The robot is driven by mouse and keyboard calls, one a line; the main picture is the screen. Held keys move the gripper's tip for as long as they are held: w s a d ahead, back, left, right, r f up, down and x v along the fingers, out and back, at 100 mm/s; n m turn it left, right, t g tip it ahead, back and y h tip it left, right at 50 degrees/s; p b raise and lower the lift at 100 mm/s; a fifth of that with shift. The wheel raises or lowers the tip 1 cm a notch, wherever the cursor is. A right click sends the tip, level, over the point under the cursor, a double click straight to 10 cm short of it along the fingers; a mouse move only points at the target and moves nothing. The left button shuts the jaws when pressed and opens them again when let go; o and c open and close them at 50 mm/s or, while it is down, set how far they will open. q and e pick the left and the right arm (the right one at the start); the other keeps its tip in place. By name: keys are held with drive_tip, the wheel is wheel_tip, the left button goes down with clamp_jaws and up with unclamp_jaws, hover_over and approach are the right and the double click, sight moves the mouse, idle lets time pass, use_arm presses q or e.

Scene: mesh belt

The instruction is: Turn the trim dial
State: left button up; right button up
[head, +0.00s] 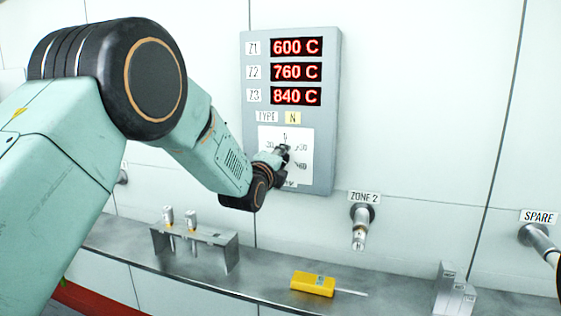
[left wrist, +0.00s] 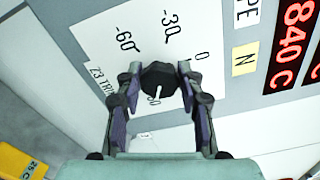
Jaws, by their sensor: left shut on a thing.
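The trim dial is a small black knob with a white mark; it shows in the left wrist view (left wrist: 160,77). It sits on a white scale plate (head: 302,172) low on the grey panel. The plate also fills much of the left wrist view (left wrist: 98,42), with -60, -30 and 0 readable and a partly covered "Z3 TRIM" label. My left gripper (head: 283,152) is at the dial, its two fingers shut on the knob from opposite sides (left wrist: 160,73). The gripper hides part of the dial and scale in the head view. My right gripper is not seen.
The grey panel (head: 333,100) shows 600, 760 and 840 C in red. Below, a steel ledge (head: 260,283) holds a yellow meter (head: 313,284) and a metal rack (head: 215,238). A ZONE 2 fitting (head: 360,222) and SPARE fitting (head: 537,236) stick out right of the panel.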

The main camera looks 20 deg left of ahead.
use_arm(q)
drive_tip(key=shift+r, duration=0.15)
idle(0.3)
drive_tip(key=o, duration=1.2)
drive_tip(key=s, duration=1.2)
drive_tip(key=shift+a, duration=0.2)
